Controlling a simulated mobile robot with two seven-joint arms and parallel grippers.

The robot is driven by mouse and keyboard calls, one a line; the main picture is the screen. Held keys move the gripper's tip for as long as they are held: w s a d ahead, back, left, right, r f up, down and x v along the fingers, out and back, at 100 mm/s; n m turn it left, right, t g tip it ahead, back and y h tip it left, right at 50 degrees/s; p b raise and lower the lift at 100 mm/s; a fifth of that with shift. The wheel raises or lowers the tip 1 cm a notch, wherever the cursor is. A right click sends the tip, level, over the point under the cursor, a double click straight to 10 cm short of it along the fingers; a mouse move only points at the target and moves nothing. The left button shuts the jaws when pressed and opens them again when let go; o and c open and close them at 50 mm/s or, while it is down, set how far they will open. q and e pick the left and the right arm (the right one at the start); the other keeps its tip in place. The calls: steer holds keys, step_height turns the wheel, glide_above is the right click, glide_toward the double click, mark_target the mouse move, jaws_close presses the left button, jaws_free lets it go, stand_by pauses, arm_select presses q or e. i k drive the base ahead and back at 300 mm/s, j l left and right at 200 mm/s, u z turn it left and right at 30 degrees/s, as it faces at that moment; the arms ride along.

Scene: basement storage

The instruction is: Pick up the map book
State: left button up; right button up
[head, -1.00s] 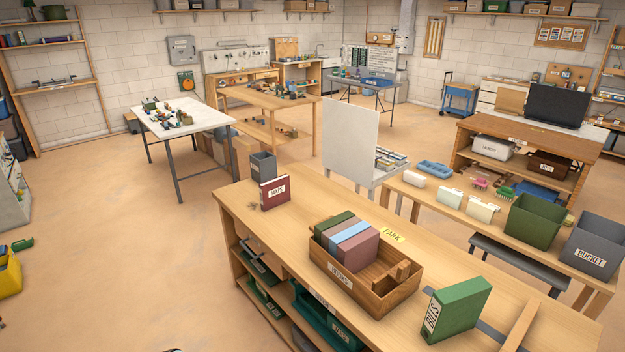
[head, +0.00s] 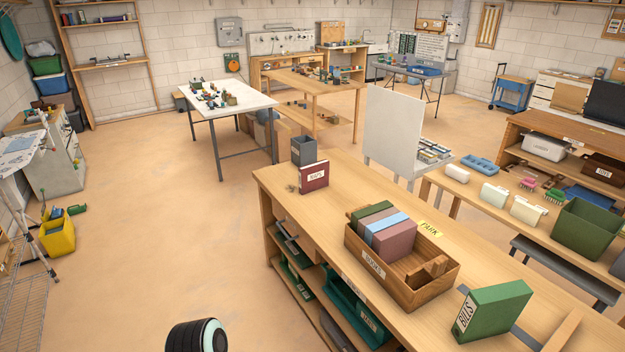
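The map book is a dark red book labelled "MAPS" (head: 314,178). It stands upright at the far left end of the wooden workbench (head: 330,215), just in front of a grey open container (head: 304,150). A white and black rounded part at the bottom edge of the head view looks like a piece of my own arm. Neither gripper's fingers show in this view.
A wooden crate (head: 400,285) labelled "BOOKS" holds several books mid-bench. A green "BILLS" book (head: 494,309) stands near the bench's right end. A yellow "PARK" note (head: 430,229) lies behind the crate. Open floor (head: 150,240) lies left of the bench.

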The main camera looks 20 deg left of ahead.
mark_target(314, 176)
steer(key=u, duration=0.7)
steer(key=i+j+u, duration=0.15)
steer(key=u, duration=0.2)
steer(key=i+j+u, duration=0.1)
steer(key=i+u, duration=0.55)
steer(key=i, duration=1.6)
steer(key=i+j, duration=0.1)
steer(key=i, duration=1.5)
steer(key=i+z, duration=0.1)
steer(key=z, duration=0.65)
steer(key=i+j+z, duration=0.1)
steer(key=z, duration=0.3)
steer(key=i+z, duration=0.15)
steer(key=z, duration=0.25)
